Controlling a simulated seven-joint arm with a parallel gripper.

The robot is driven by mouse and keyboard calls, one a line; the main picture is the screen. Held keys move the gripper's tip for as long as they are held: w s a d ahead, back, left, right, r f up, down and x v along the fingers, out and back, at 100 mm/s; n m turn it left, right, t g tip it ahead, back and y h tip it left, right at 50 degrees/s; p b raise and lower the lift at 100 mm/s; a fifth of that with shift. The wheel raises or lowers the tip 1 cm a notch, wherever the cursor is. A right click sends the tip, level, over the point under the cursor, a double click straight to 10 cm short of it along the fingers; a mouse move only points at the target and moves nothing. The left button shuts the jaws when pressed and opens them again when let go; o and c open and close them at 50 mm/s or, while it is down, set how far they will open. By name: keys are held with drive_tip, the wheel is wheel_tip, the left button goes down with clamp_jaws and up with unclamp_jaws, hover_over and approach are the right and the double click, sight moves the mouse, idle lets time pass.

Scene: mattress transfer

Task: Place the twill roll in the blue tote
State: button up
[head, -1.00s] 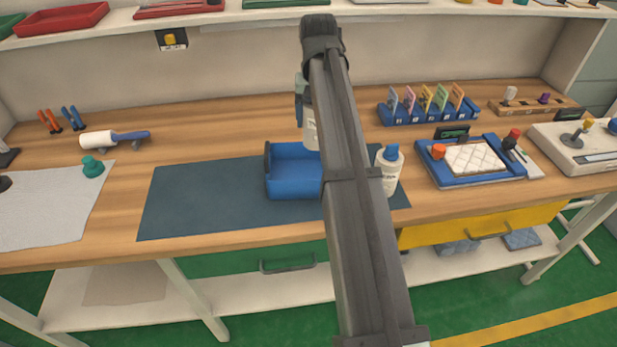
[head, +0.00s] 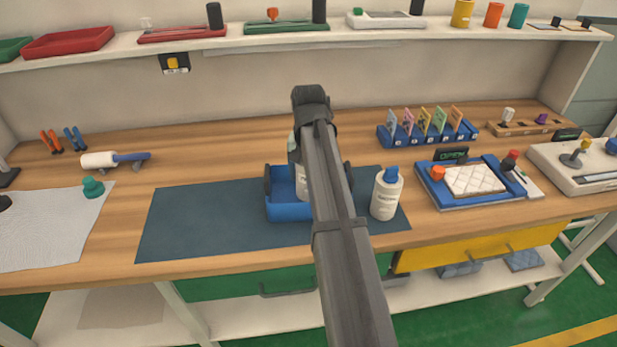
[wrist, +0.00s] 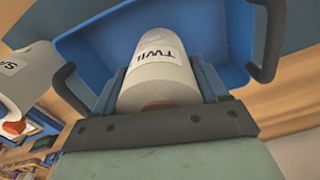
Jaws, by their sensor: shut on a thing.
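The twill roll (wrist: 158,70) is white with dark lettering on its side. My gripper (wrist: 160,88) is shut on it, with a blue finger on each side of the roll. In the head view the roll (head: 301,183) shows as a white strip beside my arm, low over or inside the blue tote. The blue tote (head: 288,212) stands on the dark mat, with dark handles at its ends. In the wrist view the tote (wrist: 228,38) lies around and behind the roll. My arm hides the tote's right part, and I cannot tell whether the roll touches its floor.
The dark mat (head: 195,220) is clear on the left. A lint roller (head: 113,160) lies farther left. A blue tray with a quilted pad (head: 474,181) is at the right.

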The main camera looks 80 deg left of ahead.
drive_tip(key=shift+f, duration=1)
drive_tip(key=shift+f, duration=0.1)
drive_tip(key=o, duration=1.3)
wheel_tip(320, 180, up, 12)
